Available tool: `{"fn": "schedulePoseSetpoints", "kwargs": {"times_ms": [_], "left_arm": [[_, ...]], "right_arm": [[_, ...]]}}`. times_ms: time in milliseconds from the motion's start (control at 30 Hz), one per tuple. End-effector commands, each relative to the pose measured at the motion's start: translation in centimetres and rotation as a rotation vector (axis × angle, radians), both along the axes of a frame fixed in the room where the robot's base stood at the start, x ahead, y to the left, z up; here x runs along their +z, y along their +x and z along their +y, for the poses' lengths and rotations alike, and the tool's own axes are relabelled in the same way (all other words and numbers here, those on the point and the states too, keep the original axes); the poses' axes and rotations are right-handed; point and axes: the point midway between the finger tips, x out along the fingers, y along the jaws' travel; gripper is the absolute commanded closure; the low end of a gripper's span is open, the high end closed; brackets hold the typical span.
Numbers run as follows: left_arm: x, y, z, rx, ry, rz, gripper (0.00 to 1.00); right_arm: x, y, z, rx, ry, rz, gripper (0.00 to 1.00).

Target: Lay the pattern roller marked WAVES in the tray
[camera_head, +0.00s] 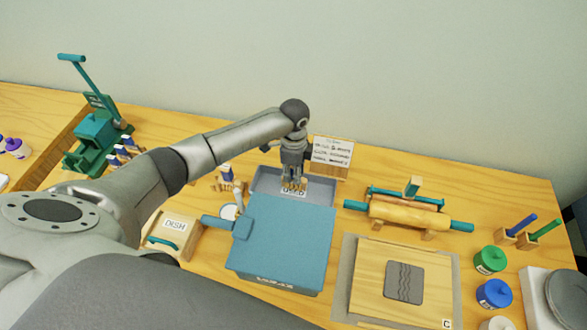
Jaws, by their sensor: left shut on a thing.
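My left gripper (293,184) points down over a grey tray (265,178) at the back middle, behind a blue box. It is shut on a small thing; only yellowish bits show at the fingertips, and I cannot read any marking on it. A white label on the tray, partly covered by the fingers, seems to read USED. Whether the held thing touches the tray floor I cannot tell. A small wooden rack (228,187) with a blue-and-white piece stands just left of the tray. No WAVES marking is readable. My right gripper is out of view.
The blue box (290,230) with a side handle covers the tray's front. A wooden rolling pin (405,213) lies on supports to the right. A wavy-patterned dark slab (404,283) lies on a board. A written card (332,152) stands behind. A DISH box (174,225) is left; jars (491,260) are right.

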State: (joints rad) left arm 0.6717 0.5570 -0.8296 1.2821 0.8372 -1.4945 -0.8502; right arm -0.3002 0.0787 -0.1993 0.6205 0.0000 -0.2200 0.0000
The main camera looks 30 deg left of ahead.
Motion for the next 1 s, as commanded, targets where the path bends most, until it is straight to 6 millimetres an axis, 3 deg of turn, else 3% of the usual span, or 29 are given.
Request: {"fn": "schedulePoseSetpoints", "kwargs": {"times_ms": [300,333,500,733,867,1000], "left_arm": [[-0.21,0.03,0.01,0.000,0.000,-0.001,1.00],[-0.21,0.03,0.02,0.000,0.000,-0.001,0.73],[-0.22,0.01,0.02,0.001,0.000,0.000,0.52],[-0.23,0.00,0.04,0.001,0.001,0.000,0.52],[-0.28,-0.04,0.05,0.001,0.001,0.001,0.35],[-0.27,-0.03,0.06,0.001,0.001,0.001,0.34]], "right_arm": [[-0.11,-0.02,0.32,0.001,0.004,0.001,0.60],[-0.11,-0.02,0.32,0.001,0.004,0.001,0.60],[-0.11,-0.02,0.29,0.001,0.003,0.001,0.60],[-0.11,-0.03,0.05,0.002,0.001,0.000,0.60],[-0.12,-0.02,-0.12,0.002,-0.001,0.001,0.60],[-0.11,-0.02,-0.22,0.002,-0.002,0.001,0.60]]}}
